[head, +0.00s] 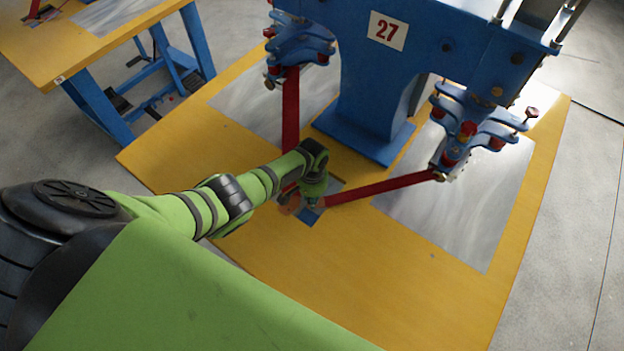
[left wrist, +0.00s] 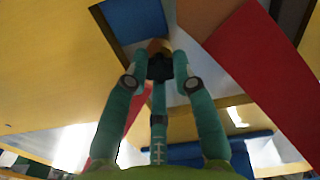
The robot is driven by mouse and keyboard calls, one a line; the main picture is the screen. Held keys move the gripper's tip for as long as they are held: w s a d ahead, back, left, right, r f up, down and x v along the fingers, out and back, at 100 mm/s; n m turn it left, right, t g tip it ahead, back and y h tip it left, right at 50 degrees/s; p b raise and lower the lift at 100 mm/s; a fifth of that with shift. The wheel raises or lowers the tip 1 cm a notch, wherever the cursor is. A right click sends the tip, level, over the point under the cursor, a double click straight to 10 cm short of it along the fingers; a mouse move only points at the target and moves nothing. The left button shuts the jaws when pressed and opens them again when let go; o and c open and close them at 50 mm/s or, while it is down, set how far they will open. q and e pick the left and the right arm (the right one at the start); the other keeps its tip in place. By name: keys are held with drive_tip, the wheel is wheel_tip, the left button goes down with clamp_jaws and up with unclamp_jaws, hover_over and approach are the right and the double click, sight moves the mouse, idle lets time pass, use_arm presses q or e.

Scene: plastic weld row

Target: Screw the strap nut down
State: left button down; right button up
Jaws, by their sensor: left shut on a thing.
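My left gripper (head: 311,196) is low over the middle of the yellow table, where the two red straps meet. In the left wrist view, its fingers (left wrist: 160,66) are shut on a small dark piece that looks like the strap nut (left wrist: 159,69). A brass-orange bit (left wrist: 158,46) shows just beyond it. The right red strap (head: 385,187) runs to the right-hand clamp; the left red strap (head: 291,110) runs up to the left-hand clamp. In the head view my gripper hides the nut and the strap ends. My right gripper is not in view.
The blue welding press (head: 385,95), marked 27, stands behind the gripper, with blue clamps (head: 468,130) hanging at both sides. Grey metal plates (head: 455,205) lie on the yellow table (head: 400,290). A blue patch (head: 308,216) and a brown piece (head: 289,206) show beside the gripper.

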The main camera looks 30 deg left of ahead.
use_arm(q)
drive_tip(key=m, duration=0.5)
drive_tip(key=m+b, duration=0.1)
drive_tip(key=m, duration=0.4)
drive_tip(key=shift+f, duration=0.1)
drive_tip(key=m+b, duration=0.1)
drive_tip(key=m, duration=0.7)
drive_tip(key=shift+b, duration=0.4)
drive_tip(key=c, duration=1.1)
unclamp_jaws()
drive_tip(key=shift+o, duration=0.2)
